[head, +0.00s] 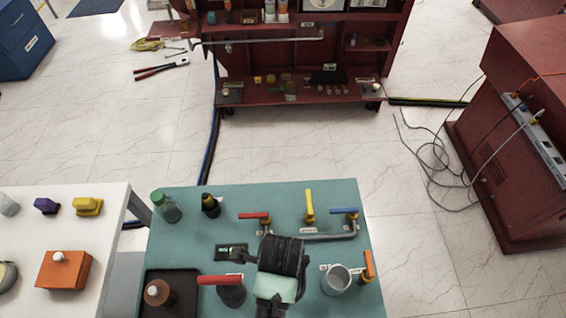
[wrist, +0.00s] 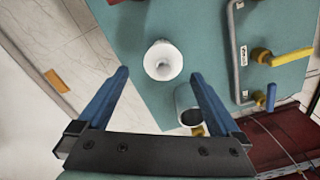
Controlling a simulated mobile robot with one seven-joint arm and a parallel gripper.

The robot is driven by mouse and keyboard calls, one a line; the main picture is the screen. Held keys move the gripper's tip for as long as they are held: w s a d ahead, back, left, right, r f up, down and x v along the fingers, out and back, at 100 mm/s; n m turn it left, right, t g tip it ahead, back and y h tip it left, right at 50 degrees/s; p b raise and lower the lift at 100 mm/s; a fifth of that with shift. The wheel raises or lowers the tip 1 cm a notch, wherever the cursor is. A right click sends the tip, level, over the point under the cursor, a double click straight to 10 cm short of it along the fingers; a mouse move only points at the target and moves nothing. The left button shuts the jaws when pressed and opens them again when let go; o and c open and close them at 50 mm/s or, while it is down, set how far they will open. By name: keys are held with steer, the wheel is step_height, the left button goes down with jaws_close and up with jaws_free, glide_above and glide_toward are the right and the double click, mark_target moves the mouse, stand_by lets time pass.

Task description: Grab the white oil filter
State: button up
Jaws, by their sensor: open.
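The white oil filter (wrist: 163,60) shows in the wrist view as a round, funnel-like white piece with a wide rim, on the teal table top (wrist: 130,30). My gripper (wrist: 159,74) is open and empty, with its two blue fingers pointing toward the filter. The filter appears just beyond and between the fingertips; its exact distance is hard to tell. In the head view my dark arm (head: 281,255) reaches over the front of the teal table (head: 190,235), and I cannot make out the filter there; my arm probably hides it.
A metal mug (head: 336,280) stands close to the filter, also seen in the wrist view (wrist: 187,105). Valves with red (head: 254,215), yellow (head: 309,205) and blue (head: 345,211) handles stand behind. A black tray (head: 182,280) holds a brown bottle (head: 158,293) at left.

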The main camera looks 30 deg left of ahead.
steer(key=shift+w+f+p, duration=0.15)
steer(key=shift+f+p, duration=0.1)
steer(key=shift+f, duration=0.9)
steer(key=shift+w+f+p, duration=0.1)
steer(key=shift+f+p, duration=0.15)
steer(key=shift+f, duration=0.85)
steer(key=shift+c, duration=0.2)
jaws_close()
